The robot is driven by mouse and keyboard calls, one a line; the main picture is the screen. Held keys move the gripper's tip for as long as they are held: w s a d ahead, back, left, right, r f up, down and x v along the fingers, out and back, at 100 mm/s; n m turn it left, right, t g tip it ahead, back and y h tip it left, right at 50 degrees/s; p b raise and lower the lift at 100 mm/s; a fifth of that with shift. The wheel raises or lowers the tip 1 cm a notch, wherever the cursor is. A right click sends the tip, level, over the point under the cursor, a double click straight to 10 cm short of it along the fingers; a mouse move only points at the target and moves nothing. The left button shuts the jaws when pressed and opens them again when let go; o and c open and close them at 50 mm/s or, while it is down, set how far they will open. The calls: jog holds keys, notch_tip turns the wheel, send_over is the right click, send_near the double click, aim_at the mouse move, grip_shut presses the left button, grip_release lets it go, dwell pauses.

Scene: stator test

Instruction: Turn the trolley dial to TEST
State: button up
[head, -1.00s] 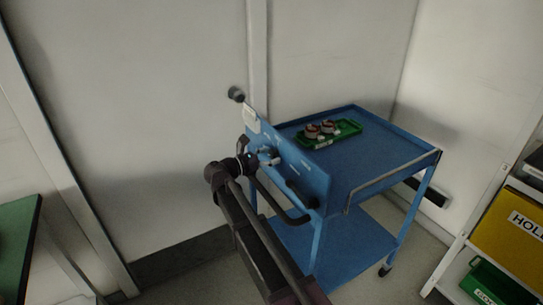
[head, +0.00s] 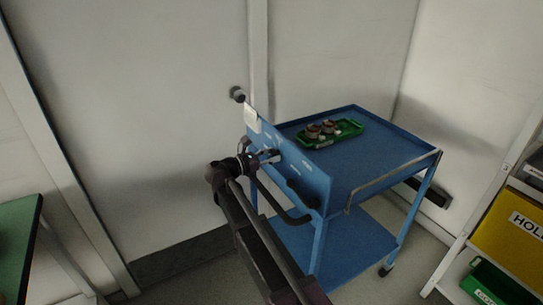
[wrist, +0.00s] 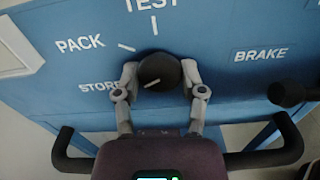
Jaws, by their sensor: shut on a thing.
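The trolley dial (wrist: 162,68) is a round black knob on the trolley's blue front panel. A short white mark on it points left and slightly down, roughly towards the STORE label (wrist: 98,87). My gripper (wrist: 160,72) is shut on the dial, one grey finger on each side. In the head view my gripper (head: 270,156) is at the panel and largely hides the dial.
The blue trolley (head: 385,150) carries a green tray (head: 348,128) with two round parts. A BRAKE label (wrist: 260,53) and a second black knob (wrist: 286,94) are right of the dial. A dark handle bar (wrist: 65,150) runs below. Shelves with bins stand at right.

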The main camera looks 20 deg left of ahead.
jog(key=m, duration=1.1)
jog(key=shift+w+m, duration=0.1)
jog(key=shift+m, duration=0.2)
jog(key=m, duration=0.5)
jog(key=shift+r+m, duration=0.1)
jog(key=shift+m, duration=0.2)
jog(key=m, duration=0.5)
jog(key=shift+m, duration=0.4)
jog(key=o, duration=1.1)
jog(key=shift+o, duration=0.2)
